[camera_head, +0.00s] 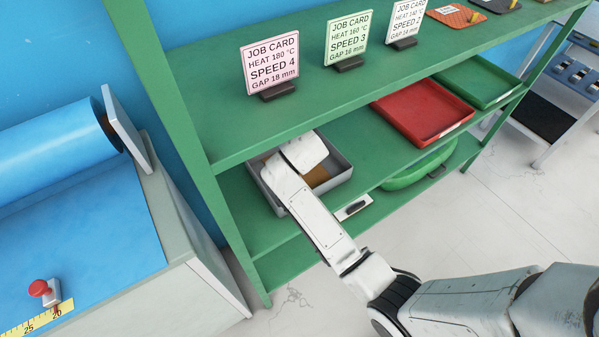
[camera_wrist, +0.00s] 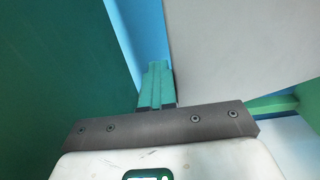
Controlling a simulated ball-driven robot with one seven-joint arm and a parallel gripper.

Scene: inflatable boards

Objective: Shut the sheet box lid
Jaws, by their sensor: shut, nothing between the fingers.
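A grey open-topped box (camera_head: 342,178) with brown content (camera_head: 318,178) sits on the middle tier of the green rack; I cannot tell for sure that it is the sheet box. My white arm (camera_head: 318,222) reaches over it, its end under the upper shelf, so my gripper is hidden in the head view. In the wrist view, my gripper's teal fingers (camera_wrist: 156,84) are together and empty. A broad pale grey panel (camera_wrist: 235,50) fills the right of that view, beside the fingers. It may be the lid; contact cannot be told.
The green rack (camera_head: 230,120) holds job cards above. A red tray (camera_head: 425,105) and a green tray (camera_head: 478,80) lie right of the grey box. A pale plate with a dark handle (camera_head: 354,208) shows below. A blue roll (camera_head: 55,145) is left.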

